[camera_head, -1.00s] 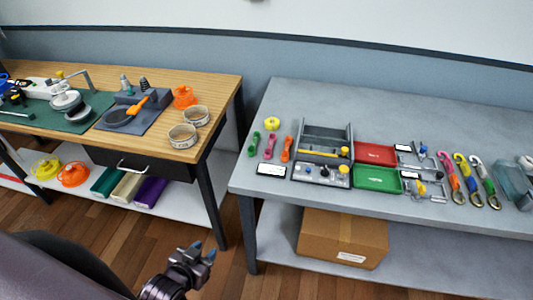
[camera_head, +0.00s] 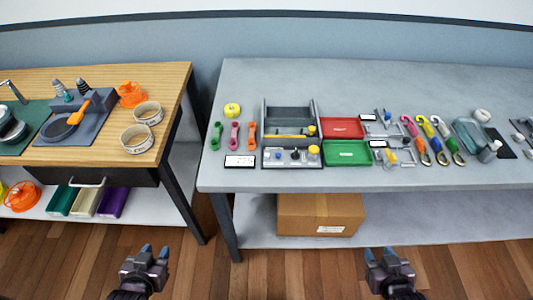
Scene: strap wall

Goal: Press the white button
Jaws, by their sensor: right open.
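A small grey control panel (camera_head: 284,159) sits at the front of the grey table, with several small knobs or buttons on it. A yellow knob (camera_head: 313,149) is at its right end, and a small dark and pale control (camera_head: 295,154) is near its middle. I cannot clearly tell which control is the white button at this size. My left gripper (camera_head: 155,251) is low over the floor, in front of the gap between the tables, open and empty. My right gripper (camera_head: 380,254) is low in front of the grey table, open and empty, apart from the panel.
Behind the panel is a grey tray (camera_head: 290,112). Beside it are a red tray (camera_head: 342,128), a green tray (camera_head: 348,152) and several coloured straps (camera_head: 425,138). A cardboard box (camera_head: 318,215) is on the lower shelf. The wooden table (camera_head: 80,75) stands left. The grey table's back is clear.

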